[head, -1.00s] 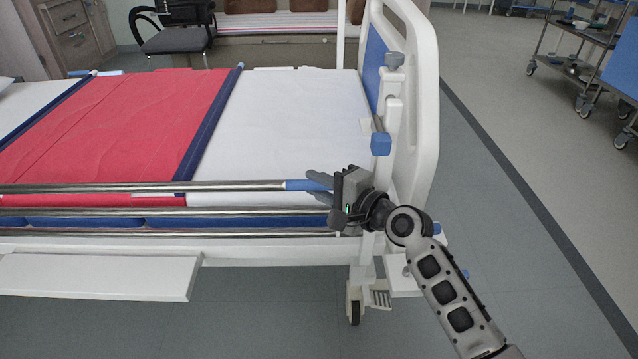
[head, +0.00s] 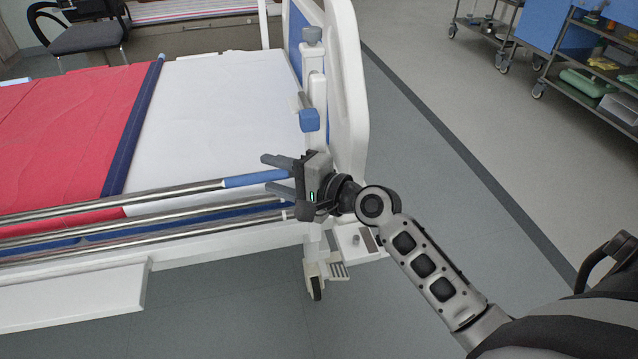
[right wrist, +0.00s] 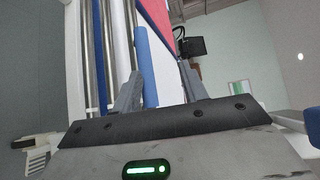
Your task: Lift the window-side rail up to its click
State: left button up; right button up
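The bed's near side rail (head: 150,198) is a set of long metal bars close together along the near edge, about level with the mattress or lower. Its top bar has a blue sleeve (head: 250,179) at the right end. My right gripper (head: 266,173) is at this sleeve, with one finger above it and one below. In the right wrist view the sleeve (right wrist: 146,66) runs between the spread fingers, nearer the left one, with a wide gap to the other. No window shows, so the side cannot be confirmed. My left gripper is out of view.
The white bed end panel (head: 345,95) stands just beyond my right gripper, with a blue-ended post part (head: 309,120) near it. A white ledge (head: 75,300) juts out below the rail. The floor (head: 440,190) to the right is clear up to the trolleys (head: 590,85).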

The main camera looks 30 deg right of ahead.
jog(key=v, duration=1.1)
